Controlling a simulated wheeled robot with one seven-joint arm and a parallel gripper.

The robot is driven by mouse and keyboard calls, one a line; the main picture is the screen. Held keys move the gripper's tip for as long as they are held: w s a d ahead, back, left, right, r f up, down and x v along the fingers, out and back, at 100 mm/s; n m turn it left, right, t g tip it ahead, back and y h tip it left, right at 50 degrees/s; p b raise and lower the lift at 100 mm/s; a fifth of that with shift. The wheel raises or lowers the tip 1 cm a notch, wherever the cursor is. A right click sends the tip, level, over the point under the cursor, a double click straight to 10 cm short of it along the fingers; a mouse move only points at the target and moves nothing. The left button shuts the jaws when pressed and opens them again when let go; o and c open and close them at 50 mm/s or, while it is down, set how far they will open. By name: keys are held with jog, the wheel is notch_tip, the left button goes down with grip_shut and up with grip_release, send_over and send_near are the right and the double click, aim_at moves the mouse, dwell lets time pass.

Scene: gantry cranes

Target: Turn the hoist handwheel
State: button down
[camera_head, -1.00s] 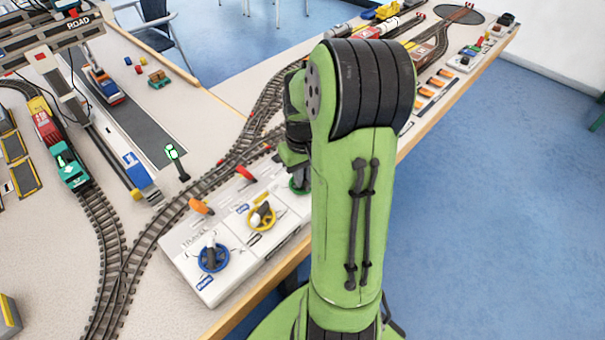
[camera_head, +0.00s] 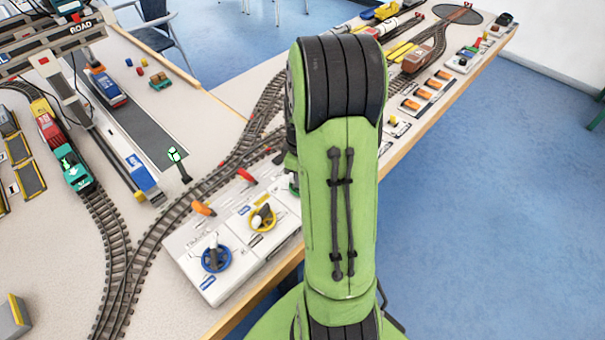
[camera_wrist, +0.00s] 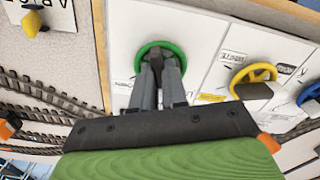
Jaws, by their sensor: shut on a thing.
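A green handwheel (camera_wrist: 160,50) sits on a white control panel (camera_wrist: 207,40) in the wrist view. My gripper (camera_wrist: 158,62) is over this wheel, its two grey fingers closed on the dark grip at its middle. The fingers hide part of the wheel. In the head view my arm hides nearly all of the green wheel and my gripper. A yellow handwheel (camera_head: 262,219) and a blue handwheel (camera_head: 216,259) stand on the same panel, apart from my gripper. I cannot read which label belongs to the green wheel.
Orange (camera_head: 203,208) and red (camera_head: 246,175) levers stand along the panel's back edge. Curved track (camera_head: 150,235) with a green signal (camera_head: 177,157) runs behind. A toy train (camera_head: 62,150) and a gantry stand left. Clear blue floor lies right of the table.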

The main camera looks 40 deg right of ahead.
jog(key=n, duration=0.5)
jog(key=shift+d+n+p, duration=0.1)
jog(key=shift+n+p, duration=0.2)
jog(key=shift+p, duration=0.1)
jog(key=shift+w, duration=0.1)
dwell(0.3)
jog(key=c, duration=1.2)
grip_release()
jog(key=shift+o, duration=0.2)
notch_tip(320, 180, up, 16)
jog(key=p, duration=0.5)
jog(key=shift+f, duration=0.15)
